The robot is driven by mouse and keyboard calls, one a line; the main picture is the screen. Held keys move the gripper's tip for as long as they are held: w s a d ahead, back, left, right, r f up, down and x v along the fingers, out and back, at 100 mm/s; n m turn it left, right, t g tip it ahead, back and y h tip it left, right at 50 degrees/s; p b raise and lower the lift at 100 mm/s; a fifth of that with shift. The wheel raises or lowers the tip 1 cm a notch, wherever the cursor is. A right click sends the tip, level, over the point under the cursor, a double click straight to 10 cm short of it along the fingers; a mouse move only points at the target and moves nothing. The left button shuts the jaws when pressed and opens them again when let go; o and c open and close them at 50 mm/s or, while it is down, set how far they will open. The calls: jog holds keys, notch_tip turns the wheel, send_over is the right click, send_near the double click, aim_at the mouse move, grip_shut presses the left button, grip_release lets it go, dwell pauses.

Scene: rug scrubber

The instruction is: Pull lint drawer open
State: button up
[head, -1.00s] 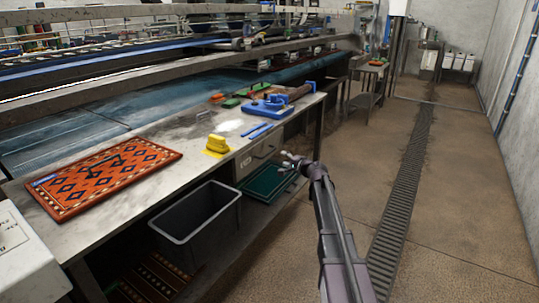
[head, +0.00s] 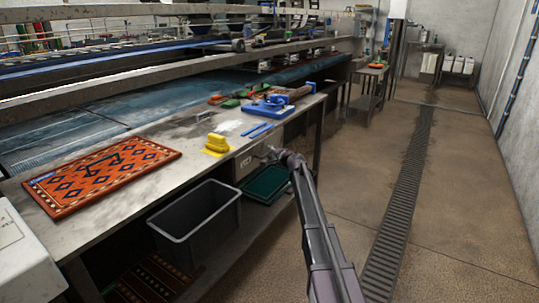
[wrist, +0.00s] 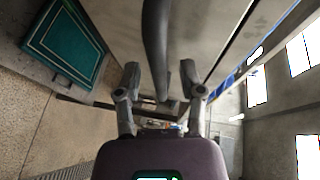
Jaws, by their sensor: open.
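The lint drawer (head: 246,163) is a grey metal front with a small pale label, set under the worktop. In the head view my arm hides its right part, and it looks closed. In the wrist view a dark curved bar, seemingly its handle (wrist: 156,45), runs down between my two fingers, with the grey drawer front (wrist: 205,25) behind it. My gripper (wrist: 162,84) is open, one finger on each side of the bar, with a visible gap to each. In the head view my gripper (head: 272,155) is at the drawer front, just below the worktop edge.
The worktop (head: 130,205) carries a patterned rug (head: 105,175), a yellow brush (head: 217,145) and a blue tool (head: 268,107). A grey bin (head: 195,225) and a teal tray (head: 266,184) are below. The floor (head: 350,160) to the right is clear.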

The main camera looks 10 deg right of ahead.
grip_shut()
dwell(0.4)
